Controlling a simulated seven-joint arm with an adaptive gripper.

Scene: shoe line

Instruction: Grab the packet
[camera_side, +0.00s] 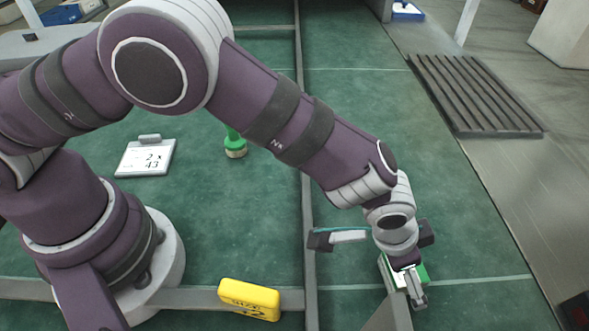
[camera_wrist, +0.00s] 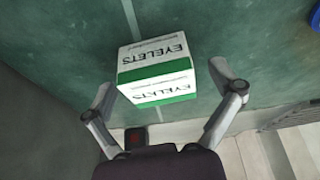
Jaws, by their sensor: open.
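The packet (camera_wrist: 156,70) is a white and green box marked EYELETS, lying on the green surface in the wrist view. In the side view the packet (camera_side: 421,271) is mostly hidden behind my gripper (camera_side: 412,290). In the wrist view my gripper (camera_wrist: 162,80) is open, with one finger to the left of the packet and one to the right. A gap shows between the packet and each finger. I cannot tell how far the fingertips are above the surface.
A yellow case (camera_side: 249,299) lies at the front. A clipboard (camera_side: 146,157) and a green-topped item (camera_side: 235,145) are on the green surface further back. A dark slatted mat (camera_side: 475,94) lies at the right. A grey rail (camera_side: 304,120) divides the green surface.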

